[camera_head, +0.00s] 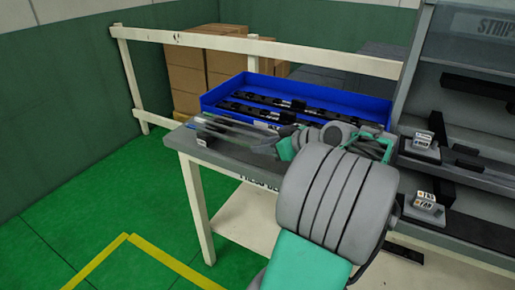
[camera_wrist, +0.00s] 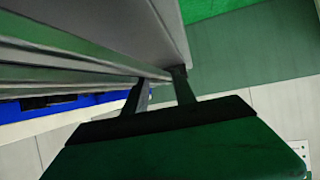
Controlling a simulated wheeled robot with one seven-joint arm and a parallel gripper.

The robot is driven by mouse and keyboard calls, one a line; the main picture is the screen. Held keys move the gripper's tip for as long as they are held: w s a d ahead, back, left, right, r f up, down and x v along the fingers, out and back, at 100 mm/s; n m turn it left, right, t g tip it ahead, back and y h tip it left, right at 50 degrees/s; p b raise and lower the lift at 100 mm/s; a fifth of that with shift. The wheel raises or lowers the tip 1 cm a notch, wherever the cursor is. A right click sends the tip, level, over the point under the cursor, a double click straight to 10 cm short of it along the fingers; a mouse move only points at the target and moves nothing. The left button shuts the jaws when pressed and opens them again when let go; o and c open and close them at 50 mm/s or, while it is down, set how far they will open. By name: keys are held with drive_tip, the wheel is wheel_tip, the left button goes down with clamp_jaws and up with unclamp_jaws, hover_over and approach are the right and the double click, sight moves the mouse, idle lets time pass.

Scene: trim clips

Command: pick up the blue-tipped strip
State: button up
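Several long, thin grey strips (camera_head: 232,131) lie side by side at the left end of the grey table, and they also run in from the left in the wrist view (camera_wrist: 75,48).
A blue bin (camera_head: 222,99) with dark parts stands behind my gripper on the grey table (camera_head: 195,147). A grey shelf rack (camera_head: 462,131) with labelled blocks is at the right. A cream rail (camera_head: 290,50) and cardboard boxes (camera_head: 186,77) are behind. The green floor at left is clear.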

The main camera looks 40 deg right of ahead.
clamp_jaws()
idle(0.5)
